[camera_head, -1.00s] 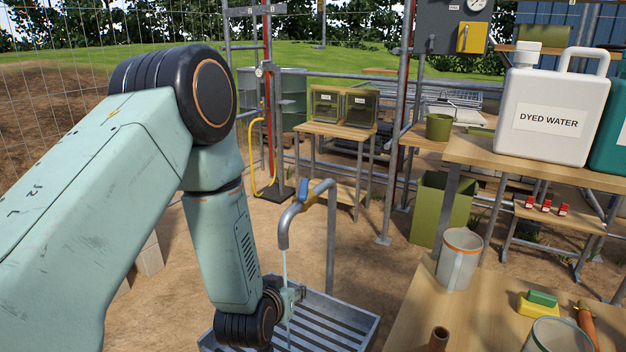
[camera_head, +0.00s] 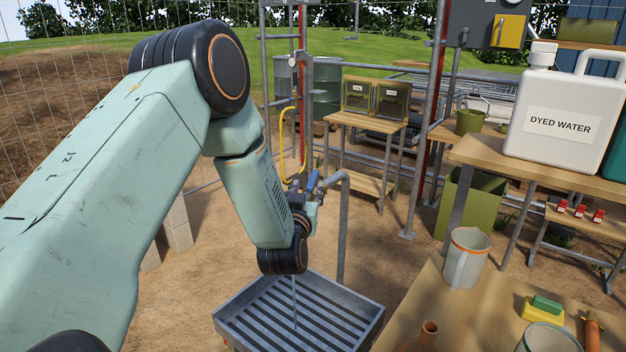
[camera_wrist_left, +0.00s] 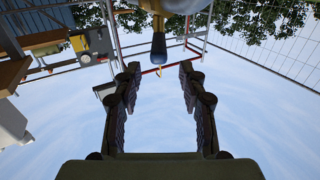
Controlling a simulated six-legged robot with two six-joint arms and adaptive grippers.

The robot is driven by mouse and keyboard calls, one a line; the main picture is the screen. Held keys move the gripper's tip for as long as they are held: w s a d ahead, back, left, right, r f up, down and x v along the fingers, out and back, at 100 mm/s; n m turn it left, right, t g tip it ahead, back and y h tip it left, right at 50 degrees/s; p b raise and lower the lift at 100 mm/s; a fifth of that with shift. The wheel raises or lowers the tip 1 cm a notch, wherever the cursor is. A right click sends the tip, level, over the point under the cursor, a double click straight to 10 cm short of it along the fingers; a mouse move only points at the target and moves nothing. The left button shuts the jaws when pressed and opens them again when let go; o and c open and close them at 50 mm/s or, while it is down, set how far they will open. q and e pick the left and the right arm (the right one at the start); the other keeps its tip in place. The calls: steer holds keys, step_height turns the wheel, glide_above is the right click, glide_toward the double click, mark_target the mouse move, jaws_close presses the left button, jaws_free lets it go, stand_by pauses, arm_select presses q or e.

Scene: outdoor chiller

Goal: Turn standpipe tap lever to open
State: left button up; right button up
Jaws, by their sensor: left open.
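The standpipe tap (camera_head: 343,225) is a grey bent pipe rising behind the tray, with a blue lever (camera_head: 313,183) on top. My left gripper (camera_head: 311,197) is up beside the lever, and my wrist hides the spout. In the left wrist view my left gripper (camera_wrist_left: 160,72) is open, with its two dark fingers spread apart. The blue lever (camera_wrist_left: 158,47) shows end-on between and just beyond the fingertips; I cannot tell whether they touch it. A thin pale stream (camera_head: 295,300) falls toward the slatted metal tray (camera_head: 372,328). My right gripper is not in view.
A wooden table (camera_head: 400,325) at the lower right holds a grey mug (camera_head: 467,258) and a sponge (camera_head: 540,306). A white dyed water jug (camera_head: 560,125) stands on a bench behind. Concrete blocks (camera_head: 177,225) stand left of the tap. Bare ground lies around the tray.

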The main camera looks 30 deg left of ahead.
mark_target(311, 181)
arm_select(q)
steer(key=x, duration=0.6)
steer(key=shift+f+p, duration=0.35)
steer(key=shift+f, duration=0.05)
steer(key=shift+s+d+r, duration=0.1)
steer(key=shift+s+r, duration=0.2)
steer(key=shift+r, duration=0.05)
steer(key=shift+w+f, duration=0.3)
steer(key=shift+w, duration=0.15)
steer(key=c, duration=0.4)
steer(key=shift+s+r, duration=0.1)
steer(key=shift+s, duration=0.05)
jaws_close()
